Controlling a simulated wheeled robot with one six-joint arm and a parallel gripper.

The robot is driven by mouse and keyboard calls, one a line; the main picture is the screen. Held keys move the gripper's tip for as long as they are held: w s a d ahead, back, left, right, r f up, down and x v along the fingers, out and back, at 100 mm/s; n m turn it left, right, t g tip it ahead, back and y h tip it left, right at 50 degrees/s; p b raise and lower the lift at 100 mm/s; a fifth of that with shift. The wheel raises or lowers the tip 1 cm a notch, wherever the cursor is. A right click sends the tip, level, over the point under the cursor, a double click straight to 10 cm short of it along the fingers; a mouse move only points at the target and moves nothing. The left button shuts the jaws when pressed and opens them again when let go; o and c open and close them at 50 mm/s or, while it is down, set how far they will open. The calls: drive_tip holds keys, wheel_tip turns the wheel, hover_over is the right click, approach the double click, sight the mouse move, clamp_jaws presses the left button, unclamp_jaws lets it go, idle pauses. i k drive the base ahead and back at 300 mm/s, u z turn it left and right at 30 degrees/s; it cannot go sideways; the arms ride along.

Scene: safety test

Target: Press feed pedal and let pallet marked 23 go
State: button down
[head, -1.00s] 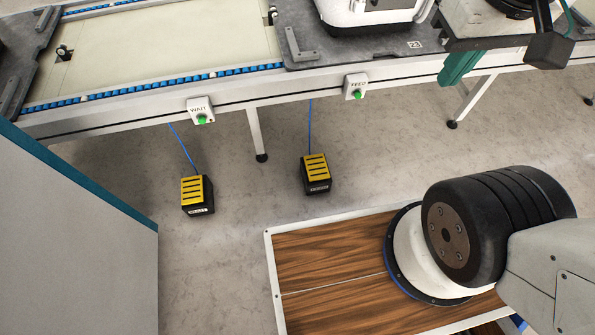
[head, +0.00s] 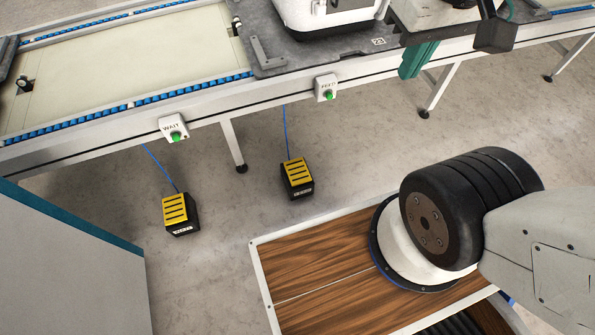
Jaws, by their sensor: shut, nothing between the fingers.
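The pallet marked 23 (head: 270,62) is a dark plate on the conveyor at the top of the head view. A white-and-dark housing (head: 325,12) stands on it, cut off by the top edge. The FEED box (head: 326,88) with a green lamp is on the conveyor's side. A blue cable runs down from it towards the right pedal (head: 298,173), yellow-topped and black, on the floor. The left pedal (head: 176,209) looks alike, and its cable runs up to the WAIT box (head: 173,127), also with green. Pedal labels are too small to read surely. My gripper is out of view.
A grey cabinet with a teal edge (head: 75,255) stands at lower left. The conveyor legs (head: 233,145) reach the floor near the pedals. A teal part (head: 417,59) and a dark box (head: 495,34) hang over the conveyor's front at right. Floor around the pedals is clear.

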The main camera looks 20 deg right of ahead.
sight(296, 170)
drive_tip(key=u, duration=0.05)
drive_tip(key=k, duration=0.5)
drive_tip(key=z, duration=1.35)
drive_tip(key=i, duration=1.15)
drive_tip(key=u, duration=1.85)
